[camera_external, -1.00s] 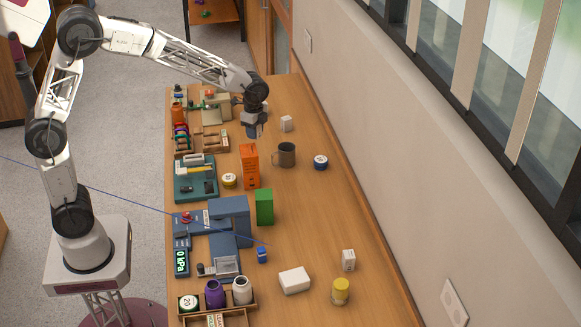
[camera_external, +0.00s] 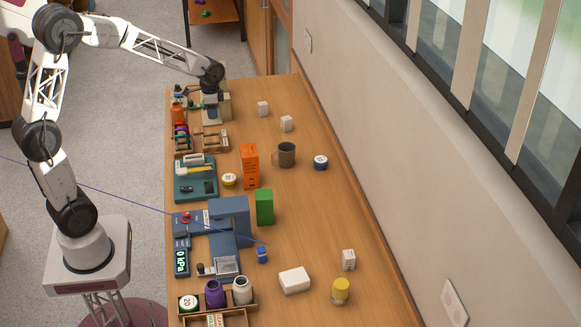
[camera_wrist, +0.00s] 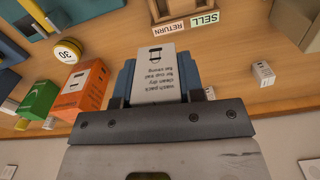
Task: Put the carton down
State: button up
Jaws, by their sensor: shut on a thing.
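A white carton (camera_wrist: 158,72) with black print sits between the blue fingers of my gripper (camera_wrist: 160,88) in the wrist view, and the gripper is shut on it. In the external view my gripper (camera_external: 210,108) is low over the far left end of the table (camera_external: 330,215), near the beige equipment there. The held carton cannot be made out in that view. I cannot tell whether it touches anything below.
Two small white cartons (camera_external: 263,108) stand at the far right. The right side has free room.

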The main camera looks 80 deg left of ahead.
jog(key=shift+n, duration=0.5)
jog(key=f, duration=0.3)
jog(key=s+a+f, duration=0.1)
jog(key=f, duration=0.3)
jog(key=s+a+f, duration=0.1)
jog(key=f, duration=0.3)
jog(key=shift+s, duration=0.2)
send_over(240, 132)
jog(key=shift+f, duration=0.8)
jog(key=shift+d, duration=0.1)
jog(key=shift+f, duration=1.75)
jog(key=shift+f, duration=0.1)
